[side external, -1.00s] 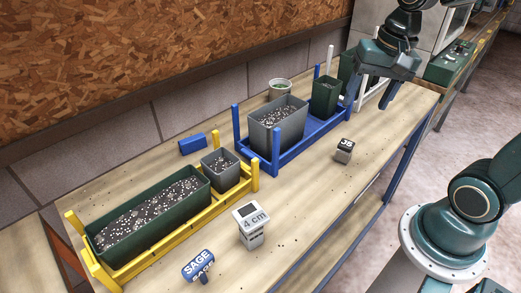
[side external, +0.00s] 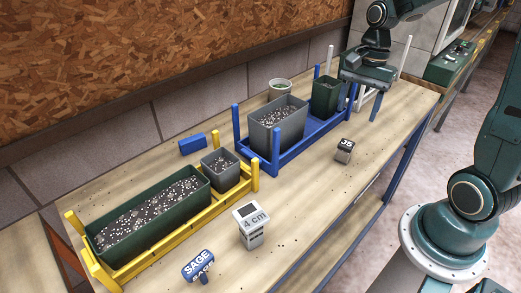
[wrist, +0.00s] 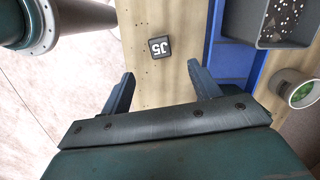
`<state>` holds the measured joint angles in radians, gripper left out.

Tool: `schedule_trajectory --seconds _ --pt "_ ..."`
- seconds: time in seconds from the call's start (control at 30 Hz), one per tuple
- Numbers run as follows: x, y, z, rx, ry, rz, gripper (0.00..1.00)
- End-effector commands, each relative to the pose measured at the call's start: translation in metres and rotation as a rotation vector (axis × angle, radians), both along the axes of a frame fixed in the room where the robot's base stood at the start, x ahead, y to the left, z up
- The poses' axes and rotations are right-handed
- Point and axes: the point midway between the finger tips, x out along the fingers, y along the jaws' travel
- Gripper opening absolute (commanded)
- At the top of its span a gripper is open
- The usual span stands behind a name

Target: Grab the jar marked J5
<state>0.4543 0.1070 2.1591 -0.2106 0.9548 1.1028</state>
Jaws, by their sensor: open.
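The jar marked J5 (side external: 344,150) is a small grey jar with a dark, white-lettered top. It stands upright on the bench, right of the blue rack. In the wrist view the J5 jar (wrist: 160,47) shows from above, beyond the fingertips and roughly between their lines. My gripper (side external: 362,100) is above the far end of the bench, behind and to the right of the jar in the side view. In the wrist view my gripper (wrist: 158,82) is open, its two fingers apart with nothing between them.
The blue rack (side external: 316,132) holds a grey planter (side external: 277,140) and a green pot (side external: 325,100). The wood around the jar is clear.

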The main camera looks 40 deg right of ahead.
Motion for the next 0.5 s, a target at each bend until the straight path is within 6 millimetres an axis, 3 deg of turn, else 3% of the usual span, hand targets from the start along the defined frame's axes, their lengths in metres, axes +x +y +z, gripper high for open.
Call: schedule_trajectory --seconds 0.5 --pt "-0.002 0.011 -0.068 0.001 0.003 0.002 0.62"
